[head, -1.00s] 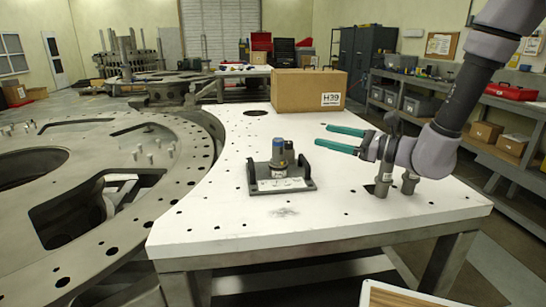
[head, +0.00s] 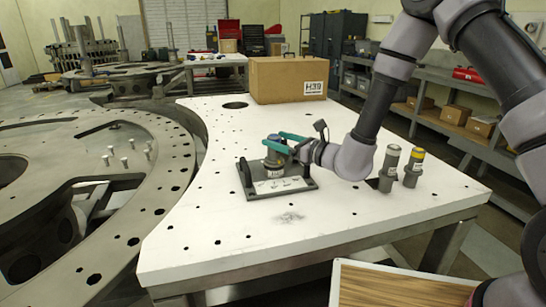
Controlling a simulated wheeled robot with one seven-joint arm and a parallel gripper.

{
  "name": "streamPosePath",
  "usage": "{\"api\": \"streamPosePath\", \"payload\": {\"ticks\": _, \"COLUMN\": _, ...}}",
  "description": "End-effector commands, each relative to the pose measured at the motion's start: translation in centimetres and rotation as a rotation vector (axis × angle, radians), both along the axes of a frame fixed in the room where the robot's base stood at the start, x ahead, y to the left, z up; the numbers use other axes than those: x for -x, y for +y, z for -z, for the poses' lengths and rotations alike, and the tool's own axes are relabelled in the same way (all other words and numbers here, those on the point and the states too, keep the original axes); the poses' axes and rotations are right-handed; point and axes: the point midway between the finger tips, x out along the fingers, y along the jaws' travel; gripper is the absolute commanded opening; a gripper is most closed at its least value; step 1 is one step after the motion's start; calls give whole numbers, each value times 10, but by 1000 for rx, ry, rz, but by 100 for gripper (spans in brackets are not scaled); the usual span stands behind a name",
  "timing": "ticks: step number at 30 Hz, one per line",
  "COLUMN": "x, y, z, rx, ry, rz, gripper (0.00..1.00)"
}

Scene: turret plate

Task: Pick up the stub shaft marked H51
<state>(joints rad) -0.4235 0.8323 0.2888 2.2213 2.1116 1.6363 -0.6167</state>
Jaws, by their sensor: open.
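A grey stub shaft (head: 273,165) with a pale label stands upright in a dark holder (head: 302,183) with raised ends, on the white table. My gripper (head: 278,140), with green fingers, is open at the top of this shaft. The fingers appear to lie around or just above its top; I cannot tell if they touch it. Part of the shaft's top is hidden by the fingers. Two more shafts stand upright to the right, one with a grey top (head: 388,168) and one with a yellow band (head: 413,168). The marks on all these shafts are too small to read.
A brown case (head: 288,82) marked H39 stands at the back of the white table (head: 215,238). A large grey ring plate (head: 150,195) with holes and pins lies to the left. The table's front is clear. A wood-topped surface (head: 385,290) shows at the bottom right.

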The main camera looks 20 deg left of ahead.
Motion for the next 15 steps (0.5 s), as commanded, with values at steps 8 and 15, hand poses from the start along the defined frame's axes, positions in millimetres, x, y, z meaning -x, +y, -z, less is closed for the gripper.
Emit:
{"api": "streamPosePath", "payload": {"ticks": 8, "x": -13, "y": 36, "z": 5, "rx": -1, "ry": -3, "rz": -2, "gripper": 83}}
{"api": "streamPosePath", "payload": {"ticks": 15, "x": -19, "y": 48, "z": 5, "rx": 0, "ry": 0, "rz": -1, "gripper": 83}}
